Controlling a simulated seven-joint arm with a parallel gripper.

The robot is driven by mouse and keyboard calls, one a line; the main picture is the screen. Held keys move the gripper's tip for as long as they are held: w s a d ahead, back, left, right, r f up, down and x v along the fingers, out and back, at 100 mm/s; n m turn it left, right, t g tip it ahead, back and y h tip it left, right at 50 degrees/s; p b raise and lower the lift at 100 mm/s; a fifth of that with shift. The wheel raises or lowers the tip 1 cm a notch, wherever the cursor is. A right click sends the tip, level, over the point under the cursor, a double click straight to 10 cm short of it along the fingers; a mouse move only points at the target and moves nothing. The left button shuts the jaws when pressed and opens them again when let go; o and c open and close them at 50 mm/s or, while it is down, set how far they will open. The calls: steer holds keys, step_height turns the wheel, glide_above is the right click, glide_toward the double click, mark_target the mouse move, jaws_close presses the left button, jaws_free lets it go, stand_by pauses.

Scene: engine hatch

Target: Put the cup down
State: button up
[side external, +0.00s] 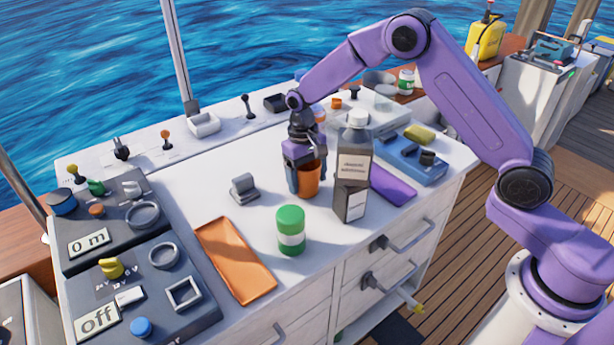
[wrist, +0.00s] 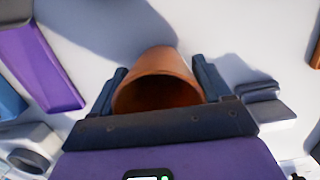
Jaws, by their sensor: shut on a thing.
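The cup (side external: 307,181) is orange-brown and stands between the fingers of my gripper (side external: 306,186), over the white counter. In the wrist view the cup (wrist: 158,84) shows its open mouth towards the camera, with one dark finger of my gripper (wrist: 160,88) on each side of it. My gripper is shut on the cup. The cup looks roughly upright and at or close to the counter top; I cannot tell whether its base touches. Part of the cup is hidden by the fingers.
A tall grey bottle (side external: 352,175) stands just right of the cup. A green-and-white jar (side external: 291,230) and an orange tray (side external: 236,262) are in front. A grey bracket (side external: 244,188) is to the left. Clear counter lies left of the bracket.

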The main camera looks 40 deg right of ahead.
steer(key=shift+f, duration=0.1)
steer(key=o, duration=1)
steer(key=r, duration=0.4)
steer(key=w+r, duration=0.1)
steer(key=r, duration=0.7)
steer(key=shift+w+r, duration=0.1)
steer(key=shift+w, duration=0.15)
